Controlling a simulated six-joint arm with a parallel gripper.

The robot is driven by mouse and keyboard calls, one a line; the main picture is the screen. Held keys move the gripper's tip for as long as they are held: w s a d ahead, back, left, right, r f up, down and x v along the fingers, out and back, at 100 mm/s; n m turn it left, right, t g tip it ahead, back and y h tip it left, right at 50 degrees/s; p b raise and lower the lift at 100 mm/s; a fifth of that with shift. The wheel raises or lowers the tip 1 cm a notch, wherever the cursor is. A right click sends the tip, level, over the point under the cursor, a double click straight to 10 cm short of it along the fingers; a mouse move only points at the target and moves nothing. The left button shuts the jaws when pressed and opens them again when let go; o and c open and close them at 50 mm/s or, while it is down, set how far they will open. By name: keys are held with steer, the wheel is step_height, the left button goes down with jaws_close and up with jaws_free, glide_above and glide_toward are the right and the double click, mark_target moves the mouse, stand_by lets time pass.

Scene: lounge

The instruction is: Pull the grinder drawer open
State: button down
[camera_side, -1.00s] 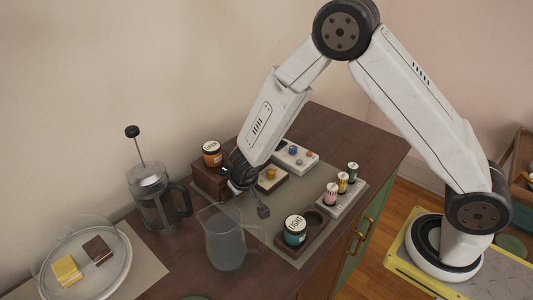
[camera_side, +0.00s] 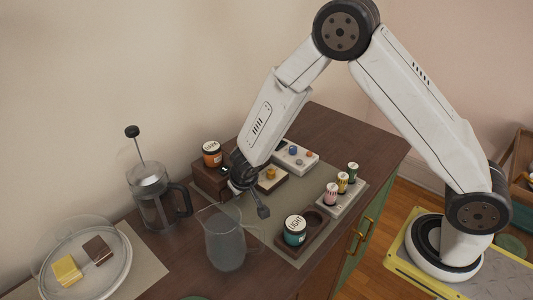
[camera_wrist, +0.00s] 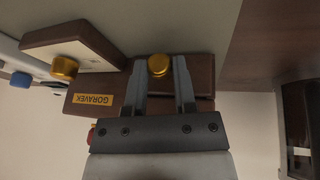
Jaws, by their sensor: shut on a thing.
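The grinder (camera_wrist: 80,104) is a dark brown wooden box with a yellow GORAVEK label in the wrist view. In the side view its brown body (camera_side: 205,181) is partly hidden behind my gripper (camera_side: 238,186). A round brass knob (camera_wrist: 159,66) shows at the drawer front (camera_wrist: 204,72). My gripper (camera_wrist: 159,80) is shut on this knob, with one finger on each side. I cannot tell clearly how far the drawer stands out of the body.
A glass pitcher (camera_side: 226,245) stands close in front of my gripper. A French press (camera_side: 153,197) is to the left. A small box with a brass knob (camera_side: 271,175), a white box (camera_side: 296,158) and a teal jar (camera_side: 295,230) lie to the right.

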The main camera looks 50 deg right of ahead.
steer(key=shift+s, duration=1.55)
steer(key=shift+c, duration=2.1)
jaws_free()
steer(key=shift+r, duration=0.1)
steer(key=v, duration=0.7)
steer(key=shift+s+r, duration=0.15)
steer(key=shift+r, duration=0.15)
steer(key=shift+a, duration=0.1)
